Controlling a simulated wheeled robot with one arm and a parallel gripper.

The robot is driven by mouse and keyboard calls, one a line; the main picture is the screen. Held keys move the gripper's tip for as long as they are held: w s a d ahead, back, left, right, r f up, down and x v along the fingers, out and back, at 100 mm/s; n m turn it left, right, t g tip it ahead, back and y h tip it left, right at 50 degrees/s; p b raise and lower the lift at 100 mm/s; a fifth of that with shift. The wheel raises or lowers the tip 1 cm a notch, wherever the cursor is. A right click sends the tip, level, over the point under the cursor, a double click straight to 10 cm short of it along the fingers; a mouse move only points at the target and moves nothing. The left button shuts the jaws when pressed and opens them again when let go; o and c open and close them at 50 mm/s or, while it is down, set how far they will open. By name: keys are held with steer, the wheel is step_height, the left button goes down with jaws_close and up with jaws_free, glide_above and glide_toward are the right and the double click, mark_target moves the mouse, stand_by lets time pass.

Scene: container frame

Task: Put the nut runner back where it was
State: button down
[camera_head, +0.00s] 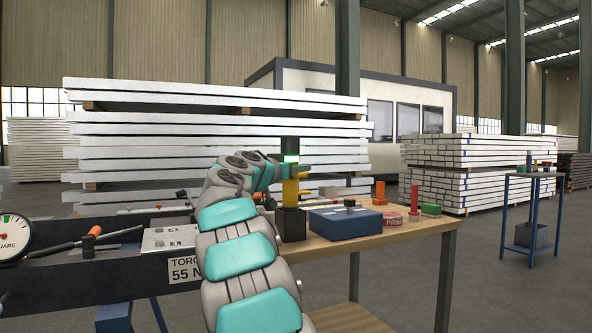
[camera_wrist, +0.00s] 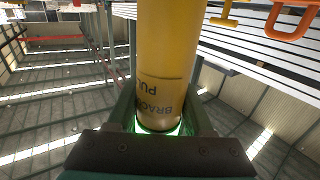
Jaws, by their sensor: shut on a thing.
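The nut runner (camera_head: 290,187) is upright, with a yellow body, a black top and a glowing green ring. My gripper (camera_head: 293,171) is shut around it from the side. In the wrist view the yellow body (camera_wrist: 165,60) with black lettering runs between my two fingers (camera_wrist: 160,108). Below it a black block (camera_head: 292,225) stands on the wooden bench (camera_head: 410,236). I cannot tell whether the tool's lower end is in, on or just above this block, or whether the block is part of it.
Right of the block are a blue box (camera_head: 345,221), a red-and-white roll (camera_head: 392,218), orange and red pegs (camera_head: 414,198) and a green block (camera_head: 431,209). A dark beam with a dial (camera_head: 12,238) is at left. A small blue stand (camera_head: 531,215) is farther right.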

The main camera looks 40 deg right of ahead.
steer(key=shift+c, duration=1.5)
jaws_free()
steer(key=shift+r, duration=0.1)
steer(key=b+v, duration=0.1)
steer(key=v, duration=1.1)
steer(key=shift+s, duration=0.1)
